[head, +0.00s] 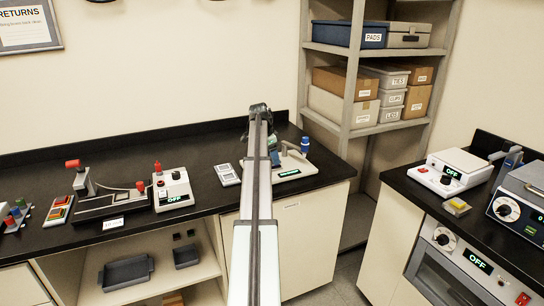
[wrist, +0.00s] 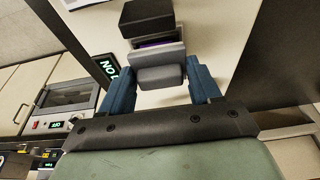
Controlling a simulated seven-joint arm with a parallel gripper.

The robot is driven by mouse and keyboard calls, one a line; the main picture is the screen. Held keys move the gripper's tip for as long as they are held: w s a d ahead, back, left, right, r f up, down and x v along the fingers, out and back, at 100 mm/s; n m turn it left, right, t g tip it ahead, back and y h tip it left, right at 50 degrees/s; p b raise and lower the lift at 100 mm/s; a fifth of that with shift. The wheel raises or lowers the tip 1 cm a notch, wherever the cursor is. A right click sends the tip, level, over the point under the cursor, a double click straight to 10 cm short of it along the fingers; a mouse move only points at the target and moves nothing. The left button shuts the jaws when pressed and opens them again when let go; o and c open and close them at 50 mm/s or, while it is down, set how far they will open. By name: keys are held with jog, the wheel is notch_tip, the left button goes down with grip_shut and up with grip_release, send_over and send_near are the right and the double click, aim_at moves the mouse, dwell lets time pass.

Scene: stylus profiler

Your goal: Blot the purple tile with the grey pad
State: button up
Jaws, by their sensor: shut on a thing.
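My gripper (wrist: 160,76) has blue fingers, one on each side of a grey pad (wrist: 160,78), and is shut on it. Just beyond the pad, a thin purple strip, likely the purple tile (wrist: 150,43), shows below a dark block (wrist: 147,17). The pad and a lighter grey part hide most of it, so I cannot tell whether the pad touches it. All this is over a pale machine base (wrist: 222,30) with a lit display (wrist: 107,67) reading ON. In the head view my arm reaches this machine (head: 300,168) and hides the pad and tile.
A light grey two-part tray (head: 227,175) stands left of the machine on the black counter. Further left are a white device (head: 172,190) reading OFF and a dark rig with red knobs (head: 105,200). A shelf (head: 345,90) with boxes stands behind; another counter is at right.

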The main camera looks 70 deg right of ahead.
dwell(0.3)
jog(key=shift+r, duration=3)
jog(key=w+a+f+n+t, duration=0.1)
jog(key=w+a+n, duration=0.2)
jog(key=w+a, duration=0.4)
jog(key=w+a+f+n, duration=0.1)
jog(key=w+a+n, duration=0.3)
jog(key=a, duration=1.2)
jog(key=w+a+f+n+t, duration=0.1)
jog(key=w+a+n, duration=0.2)
jog(key=w+a, duration=0.8)
jog(key=shift+w+a+f+t+h, duration=0.3)
jog(key=shift+w+a+f+h, duration=0.05)
jog(key=shift+f+h, duration=0.05)
jog(key=w+a+f+n+t+y, duration=0.1)
jog(key=w+a+f+n, duration=0.2)
jog(key=a, duration=1.3)
jog(key=w+a+f+n+t+y, duration=0.1)
jog(key=w+a+f+n, duration=0.2)
jog(key=a, duration=1.3)
jog(key=w+a+f+n+y, duration=0.1)
jog(key=w+a+f+n, duration=0.2)
jog(key=a+f+n, duration=0.3)
jog(key=a+n, duration=0.5)
jog(key=a, duration=0.6)
jog(key=shift+t, duration=0.4)
